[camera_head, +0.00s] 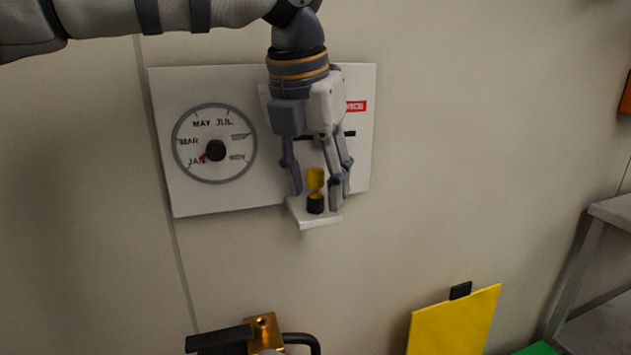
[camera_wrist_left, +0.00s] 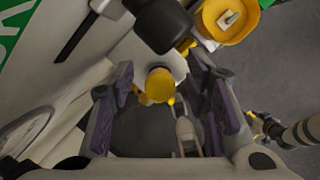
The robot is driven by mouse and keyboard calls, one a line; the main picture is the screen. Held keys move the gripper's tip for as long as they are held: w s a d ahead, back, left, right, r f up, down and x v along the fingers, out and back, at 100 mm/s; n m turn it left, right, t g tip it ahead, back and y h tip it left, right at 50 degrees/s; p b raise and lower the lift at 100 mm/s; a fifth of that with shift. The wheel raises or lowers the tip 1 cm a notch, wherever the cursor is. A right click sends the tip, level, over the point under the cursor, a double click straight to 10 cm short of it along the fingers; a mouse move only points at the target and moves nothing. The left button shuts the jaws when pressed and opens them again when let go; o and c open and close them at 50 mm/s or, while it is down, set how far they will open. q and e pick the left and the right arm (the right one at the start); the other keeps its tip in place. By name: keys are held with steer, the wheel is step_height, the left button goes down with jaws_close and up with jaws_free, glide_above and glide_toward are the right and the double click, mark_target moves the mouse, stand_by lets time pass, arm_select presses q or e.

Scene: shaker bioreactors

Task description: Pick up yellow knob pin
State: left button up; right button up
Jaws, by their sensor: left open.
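The yellow knob pin (camera_head: 315,178) stands upright with its yellow head above a black lower part, on a small white ledge (camera_head: 307,222) of the wall panel. My left gripper (camera_head: 318,194) points down over it with its fingers open. The fingers are on either side of the pin and look apart from it. In the left wrist view, the yellow head (camera_wrist_left: 160,85) shows between the open fingers of the left gripper (camera_wrist_left: 163,80).
The white wall panel (camera_head: 262,195) carries a round month dial (camera_head: 214,175) left of the gripper. Below are a brass block (camera_head: 262,328) with black handles and a yellow board (camera_head: 455,320). A grey shelf (camera_head: 610,208) stands at right. The wall between is bare.

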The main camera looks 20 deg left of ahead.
arm_select(q)
steer(key=c, duration=1)
steer(key=shift+o, duration=0.2)
steer(key=shift+r, duration=0.1)
